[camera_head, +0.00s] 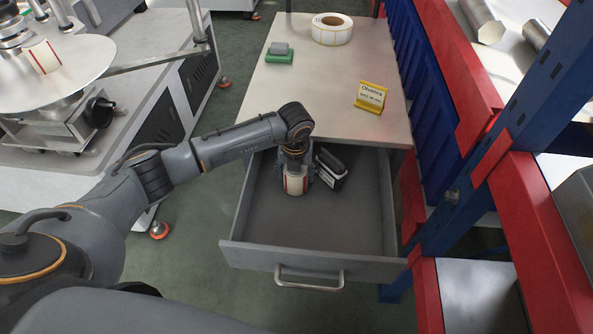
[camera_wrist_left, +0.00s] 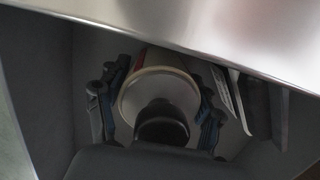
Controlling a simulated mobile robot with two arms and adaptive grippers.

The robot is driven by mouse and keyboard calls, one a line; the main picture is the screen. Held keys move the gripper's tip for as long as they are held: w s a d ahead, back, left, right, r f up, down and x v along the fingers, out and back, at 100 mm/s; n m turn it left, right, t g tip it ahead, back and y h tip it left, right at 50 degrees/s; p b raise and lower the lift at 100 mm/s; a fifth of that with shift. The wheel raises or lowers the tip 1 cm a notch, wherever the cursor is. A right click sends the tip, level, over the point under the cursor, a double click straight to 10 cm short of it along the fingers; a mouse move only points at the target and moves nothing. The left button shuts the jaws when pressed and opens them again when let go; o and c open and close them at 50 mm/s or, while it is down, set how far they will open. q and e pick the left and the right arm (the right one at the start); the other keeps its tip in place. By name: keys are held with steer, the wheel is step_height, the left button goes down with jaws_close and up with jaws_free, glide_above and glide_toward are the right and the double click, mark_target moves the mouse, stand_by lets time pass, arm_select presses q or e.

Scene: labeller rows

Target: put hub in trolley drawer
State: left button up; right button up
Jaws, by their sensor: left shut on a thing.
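The hub (camera_head: 295,186), a white cylinder with red stripes, is inside the open trolley drawer (camera_head: 310,222), towards its back. My left gripper (camera_head: 296,176) points down into the drawer and is shut on the hub. In the left wrist view the hub (camera_wrist_left: 160,85) shows its pale round end between the two fingers of my left gripper (camera_wrist_left: 158,112). I cannot tell whether the hub touches the drawer floor. My right gripper is not in view.
A black box with a white label (camera_head: 331,168) leans in the drawer, right beside the gripper. The drawer's front half is clear. The trolley top (camera_head: 320,75) holds a label roll (camera_head: 332,29), a green block (camera_head: 280,54) and a yellow sign (camera_head: 371,97). A rack (camera_head: 445,190) stands close right.

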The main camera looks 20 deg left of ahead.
arm_select(q)
steer(key=shift+f, duration=0.1)
steer(key=o, duration=1.4)
steer(key=shift+r, duration=0.65)
steer(key=r, duration=0.3)
steer(key=s+r+b, duration=0.1)
steer(key=r, duration=0.7)
steer(key=shift+s+d, duration=0.3)
steer(key=shift+s, duration=0.1)
